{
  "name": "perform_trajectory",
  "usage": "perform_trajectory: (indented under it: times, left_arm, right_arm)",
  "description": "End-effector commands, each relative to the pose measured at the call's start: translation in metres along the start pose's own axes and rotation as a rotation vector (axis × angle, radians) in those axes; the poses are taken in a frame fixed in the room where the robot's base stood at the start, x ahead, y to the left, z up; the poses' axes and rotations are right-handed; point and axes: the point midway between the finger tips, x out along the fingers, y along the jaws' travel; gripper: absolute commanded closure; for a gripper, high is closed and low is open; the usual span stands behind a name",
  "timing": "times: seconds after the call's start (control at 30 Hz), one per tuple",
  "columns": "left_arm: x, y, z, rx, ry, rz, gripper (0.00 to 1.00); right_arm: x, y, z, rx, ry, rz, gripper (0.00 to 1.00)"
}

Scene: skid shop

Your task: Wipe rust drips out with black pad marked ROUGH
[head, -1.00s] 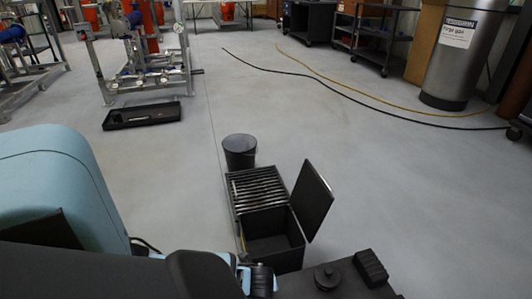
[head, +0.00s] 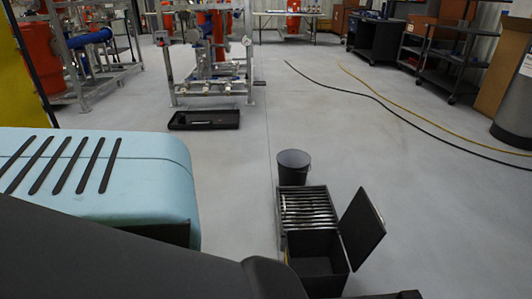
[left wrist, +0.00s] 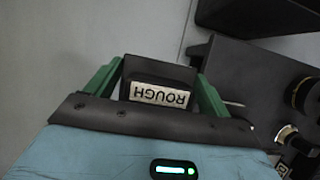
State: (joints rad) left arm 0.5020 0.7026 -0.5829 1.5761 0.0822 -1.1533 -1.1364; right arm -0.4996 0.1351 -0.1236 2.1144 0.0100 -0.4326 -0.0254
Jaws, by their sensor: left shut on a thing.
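The black pad (left wrist: 150,72) shows in the left wrist view, with a white label reading ROUGH upside down. My left gripper (left wrist: 160,70) is shut on it, a green finger on each side. In the head view my left arm fills the lower left, and neither the gripper nor the pad can be made out there. No rust drips can be made out in either view. My right gripper is not in view.
A dark bucket (head: 293,167) stands on the floor behind a slatted black rack (head: 307,207) and an open black box (head: 318,277) with a raised lid (head: 362,229). A shallow black tray (head: 204,120) lies before a metal pipe frame (head: 212,88). Hoses cross the clear floor at right.

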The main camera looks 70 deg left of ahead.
Motion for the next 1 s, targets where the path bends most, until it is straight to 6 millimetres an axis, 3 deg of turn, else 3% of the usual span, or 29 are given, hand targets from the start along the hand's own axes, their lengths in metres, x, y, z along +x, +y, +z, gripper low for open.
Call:
perform_trajectory:
  times: [0.1, 0.27, 0.37, 1.0]
  left_arm:
    - [0.000, 0.000, 0.000, 0.000, -0.001, 0.000, 0.37]
    - [-0.007, -0.003, 0.001, -0.023, -0.001, 0.006, 0.37]
    - [-0.023, -0.007, 0.001, -0.080, -0.001, 0.026, 0.37]
    - [-0.198, -0.033, -0.011, -0.790, 0.002, 0.319, 0.37]
  right_arm:
    - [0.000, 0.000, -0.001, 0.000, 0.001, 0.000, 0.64]
    - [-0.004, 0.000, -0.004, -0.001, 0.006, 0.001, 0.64]
    - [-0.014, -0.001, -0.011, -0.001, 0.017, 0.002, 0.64]
    - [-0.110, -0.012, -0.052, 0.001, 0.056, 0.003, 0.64]
